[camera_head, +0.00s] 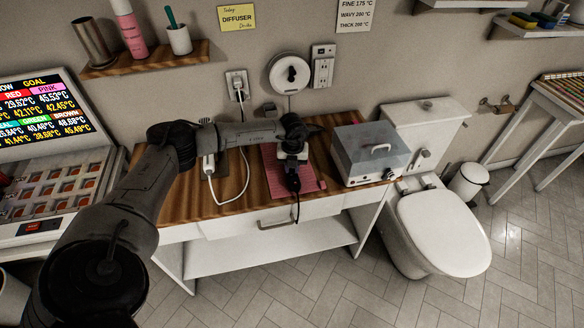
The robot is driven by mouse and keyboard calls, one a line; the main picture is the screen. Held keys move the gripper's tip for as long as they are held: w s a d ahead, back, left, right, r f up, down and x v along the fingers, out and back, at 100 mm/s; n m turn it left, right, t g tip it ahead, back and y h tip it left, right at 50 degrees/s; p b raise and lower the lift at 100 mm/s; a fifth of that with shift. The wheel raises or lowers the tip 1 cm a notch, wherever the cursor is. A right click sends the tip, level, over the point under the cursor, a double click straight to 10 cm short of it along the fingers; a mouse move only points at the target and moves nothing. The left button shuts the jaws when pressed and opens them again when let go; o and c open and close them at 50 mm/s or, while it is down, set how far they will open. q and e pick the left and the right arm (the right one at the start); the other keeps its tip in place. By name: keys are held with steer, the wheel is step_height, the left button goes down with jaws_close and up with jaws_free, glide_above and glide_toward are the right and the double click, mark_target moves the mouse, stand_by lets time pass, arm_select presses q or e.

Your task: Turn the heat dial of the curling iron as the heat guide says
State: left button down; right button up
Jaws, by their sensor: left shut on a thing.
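My left gripper (291,153) reaches over the pink mat (312,178) on the wooden tabletop. It is shut on a dark tool (293,183) that looks like the curling iron, with a black cord hanging over the table's front edge. The gripper hides much of the tool, and I cannot make out its heat dial or setting. The heat guide (354,14) is a white paper on the wall, top right of centre. It reads fine 175 °C and wavy 200 °C; its thick line is too small to be sure of. My right gripper is not in view.
A white box with a clear lid (369,158) stands right of the mat. A white device with a cord (208,166) lies to the left. A yellow diffuser note (238,16) and a wall outlet (237,84) are behind. A toilet (440,230) stands right of the table.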

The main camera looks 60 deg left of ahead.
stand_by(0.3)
arm_select(q)
steer(key=c, duration=1.2)
jaws_free()
steer(key=shift+o, duration=1)
step_height(320, 180, up, 14)
steer(key=b, duration=0.3)
steer(key=shift+w+d, duration=0.1)
